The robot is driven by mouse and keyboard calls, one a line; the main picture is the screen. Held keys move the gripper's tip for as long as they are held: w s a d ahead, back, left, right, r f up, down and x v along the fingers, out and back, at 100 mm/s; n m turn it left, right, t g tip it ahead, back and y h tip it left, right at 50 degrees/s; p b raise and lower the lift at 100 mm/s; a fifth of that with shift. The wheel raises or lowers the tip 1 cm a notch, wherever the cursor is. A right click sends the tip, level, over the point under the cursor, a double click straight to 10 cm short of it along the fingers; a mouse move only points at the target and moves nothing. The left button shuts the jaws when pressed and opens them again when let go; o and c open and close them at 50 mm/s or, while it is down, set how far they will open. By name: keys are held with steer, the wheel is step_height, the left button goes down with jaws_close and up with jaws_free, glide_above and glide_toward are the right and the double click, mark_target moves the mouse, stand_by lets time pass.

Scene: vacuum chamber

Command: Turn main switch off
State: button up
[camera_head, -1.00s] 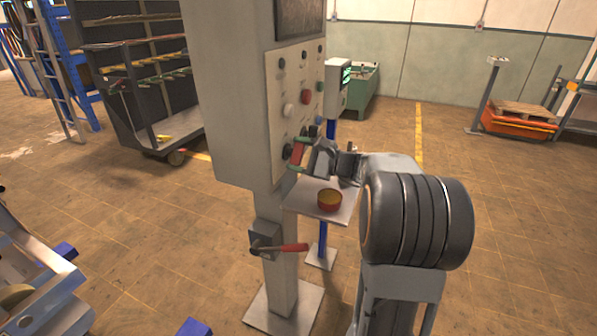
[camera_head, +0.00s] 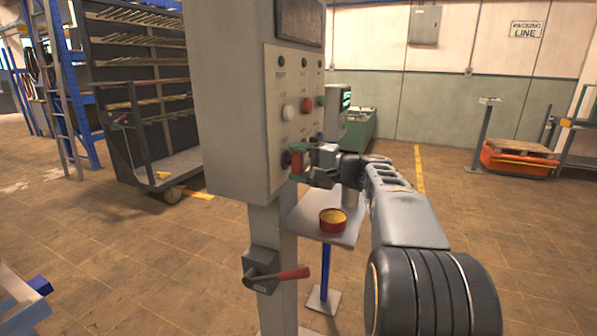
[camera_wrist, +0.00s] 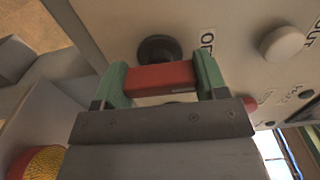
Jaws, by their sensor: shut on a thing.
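The main switch is a red handle (camera_head: 296,162) on a round black base, low on the front panel of the grey control cabinet (camera_head: 232,100). In the wrist view the red handle (camera_wrist: 160,76) lies crosswise, with its black base (camera_wrist: 157,48) behind it. My gripper (camera_head: 301,161) is shut on the handle. Its green fingertips press on the handle's two ends in the wrist view. A label beside the base is partly cut off by its angle, so I cannot read it fully.
White (camera_head: 288,111) and red (camera_head: 307,105) buttons sit above the switch. A small shelf (camera_head: 345,236) below my gripper holds a red and yellow round container (camera_head: 333,221). A red-handled lever (camera_head: 290,274) juts from the post.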

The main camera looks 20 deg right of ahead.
stand_by(0.4)
steer(key=o, duration=0.9)
steer(key=shift+o, duration=0.2)
steer(key=shift+s+d, duration=0.1)
steer(key=v, duration=1.3)
steer(key=shift+s, duration=0.25)
steer(key=shift+d, duration=0.2)
